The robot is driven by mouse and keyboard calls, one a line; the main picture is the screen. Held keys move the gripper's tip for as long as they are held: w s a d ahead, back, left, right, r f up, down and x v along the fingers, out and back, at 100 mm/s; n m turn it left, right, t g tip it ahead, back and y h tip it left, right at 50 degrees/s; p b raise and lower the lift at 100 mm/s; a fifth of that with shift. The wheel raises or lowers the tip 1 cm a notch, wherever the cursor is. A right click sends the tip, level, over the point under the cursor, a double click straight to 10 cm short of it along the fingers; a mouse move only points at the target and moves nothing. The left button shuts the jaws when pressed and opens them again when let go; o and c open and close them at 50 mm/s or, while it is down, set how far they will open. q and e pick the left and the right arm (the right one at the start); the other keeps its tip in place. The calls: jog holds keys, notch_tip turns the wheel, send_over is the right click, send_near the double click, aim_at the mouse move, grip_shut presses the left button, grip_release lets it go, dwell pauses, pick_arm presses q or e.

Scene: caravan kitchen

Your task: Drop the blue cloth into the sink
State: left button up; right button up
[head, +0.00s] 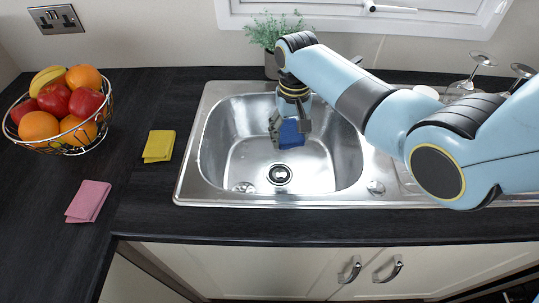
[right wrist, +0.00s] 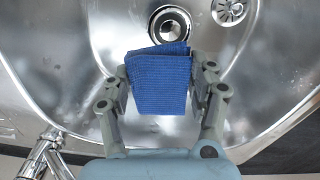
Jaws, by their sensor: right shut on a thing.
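The blue cloth (head: 291,134) is folded and hangs over the sink basin (head: 225,140) in the head view. My right gripper (head: 288,122) is shut on it, with the fingers pointing down into the basin. In the right wrist view, the blue cloth (right wrist: 160,85) sits between the two fingers of my right gripper (right wrist: 160,90), with the drain (right wrist: 170,25) just beyond it. How high the cloth is above the basin floor is hard to tell. My left gripper is not in view.
A yellow cloth (head: 159,146) and a pink cloth (head: 88,201) lie on the dark counter left of the sink. A fruit bowl (head: 60,145) stands further left. A plant (head: 272,35) stands behind the sink, and upturned glasses (head: 483,60) stand on the right. The tap (right wrist: 42,150) shows beside the gripper.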

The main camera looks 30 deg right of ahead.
jog(key=o, duration=1.3)
jog(key=shift+r, duration=0.25)
notch_tip(320, 180, up, 12)
jog(key=shift+f, duration=0.25)
jog(key=shift+s+f, duration=0.1)
